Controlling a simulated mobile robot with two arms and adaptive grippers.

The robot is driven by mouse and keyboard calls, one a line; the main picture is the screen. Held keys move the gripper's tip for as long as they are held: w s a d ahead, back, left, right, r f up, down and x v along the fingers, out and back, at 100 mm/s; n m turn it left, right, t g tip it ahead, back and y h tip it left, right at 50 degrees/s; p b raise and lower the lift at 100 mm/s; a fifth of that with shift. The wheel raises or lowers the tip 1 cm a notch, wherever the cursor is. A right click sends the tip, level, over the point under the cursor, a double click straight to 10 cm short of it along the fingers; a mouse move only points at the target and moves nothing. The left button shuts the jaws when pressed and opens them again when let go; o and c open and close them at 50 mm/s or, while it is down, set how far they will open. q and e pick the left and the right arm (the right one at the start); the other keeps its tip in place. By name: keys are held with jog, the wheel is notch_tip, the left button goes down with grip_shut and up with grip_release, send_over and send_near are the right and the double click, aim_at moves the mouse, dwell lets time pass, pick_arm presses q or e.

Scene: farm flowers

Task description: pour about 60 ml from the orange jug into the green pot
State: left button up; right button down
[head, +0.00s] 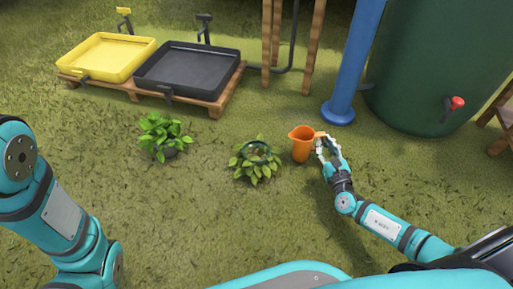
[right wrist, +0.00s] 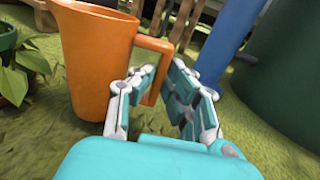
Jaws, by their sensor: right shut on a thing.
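The orange jug (head: 301,147) is upright, just right of the green pot, with its handle toward my right gripper. My right gripper (head: 322,146) is shut on that handle; the right wrist view also shows the jug (right wrist: 92,62) and the gripper's fingers (right wrist: 160,88) around the handle. I cannot tell whether the jug's base touches the grass. The liquid inside is not visible. The green pot (head: 259,149) stands on the grass with leaves around its rim; part of it shows at the left of the right wrist view (right wrist: 11,88). My left gripper is out of view.
Another leafy plant (head: 160,130) in a dark pot stands farther left. Behind are a yellow tray (head: 106,55) and a black tray (head: 187,71) on a wooden pallet. A blue post (head: 354,62) and a green tank (head: 436,62) stand behind right. Grass in front is clear.

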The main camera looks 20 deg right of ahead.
aim_at(317, 137)
jog(key=shift+w+a+r+n, duration=0.15)
jog(key=shift+a+r+n, duration=1.25)
jog(key=shift+n, duration=0.4)
jog(key=a+r+n+p, duration=0.5)
jog(key=r+n+p, duration=0.2)
jog(key=p, duration=0.3)
jog(key=shift+w+a+r+p, duration=0.15)
jog(key=shift+w+r+p, duration=0.05)
jog(key=shift+w+p, duration=0.15)
jog(key=shift+a+r+n+p, duration=0.3)
jog(key=shift+r+n+p, duration=0.15)
jog(key=shift+p, duration=0.2)
jog(key=shift+a+r, duration=0.1)
jog(key=shift+r, duration=0.05)
